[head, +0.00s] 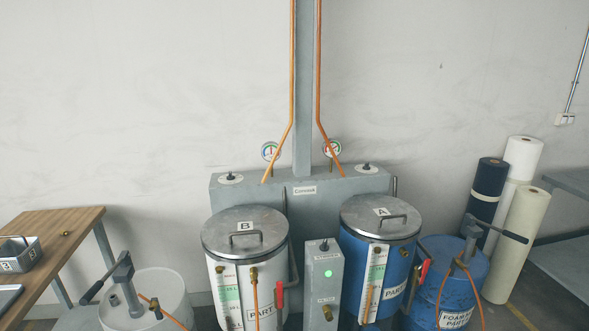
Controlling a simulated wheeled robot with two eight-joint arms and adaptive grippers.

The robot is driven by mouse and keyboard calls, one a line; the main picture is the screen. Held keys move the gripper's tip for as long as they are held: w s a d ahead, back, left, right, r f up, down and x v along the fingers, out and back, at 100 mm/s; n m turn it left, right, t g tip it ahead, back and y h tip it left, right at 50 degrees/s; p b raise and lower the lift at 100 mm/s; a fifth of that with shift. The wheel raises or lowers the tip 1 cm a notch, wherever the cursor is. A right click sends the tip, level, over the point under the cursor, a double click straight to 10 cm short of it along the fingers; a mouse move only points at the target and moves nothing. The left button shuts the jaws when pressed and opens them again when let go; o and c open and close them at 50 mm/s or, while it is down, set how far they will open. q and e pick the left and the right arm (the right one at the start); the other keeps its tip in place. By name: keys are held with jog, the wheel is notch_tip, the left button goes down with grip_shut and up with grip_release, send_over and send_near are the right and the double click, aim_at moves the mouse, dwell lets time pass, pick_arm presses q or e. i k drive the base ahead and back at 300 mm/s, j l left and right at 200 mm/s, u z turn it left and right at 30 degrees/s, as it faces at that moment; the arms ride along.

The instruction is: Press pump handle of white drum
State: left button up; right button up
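The white drum (170,285) stands at the lower left, its lower part cut off by the picture's edge. A grey hand pump (124,272) rises from its top. The pump handle (98,288), with a dark grip at its end, slopes down and to the left from the pump head. An orange hose (173,319) runs from a brass fitting on the drum's top. Neither of my grippers shows in the head view, and nothing touches the handle.
A wooden bench (62,232) with a metal basket (20,257) stands left of the drum. The white tank B (233,285), the blue tank A (395,262) and a grey control box (324,275) stand right of it. A blue drum (447,285) with a similar pump stands further right.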

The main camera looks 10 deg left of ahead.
aim_at(87, 297)
jog(key=k+u, duration=0.15)
jog(key=u, duration=1.4)
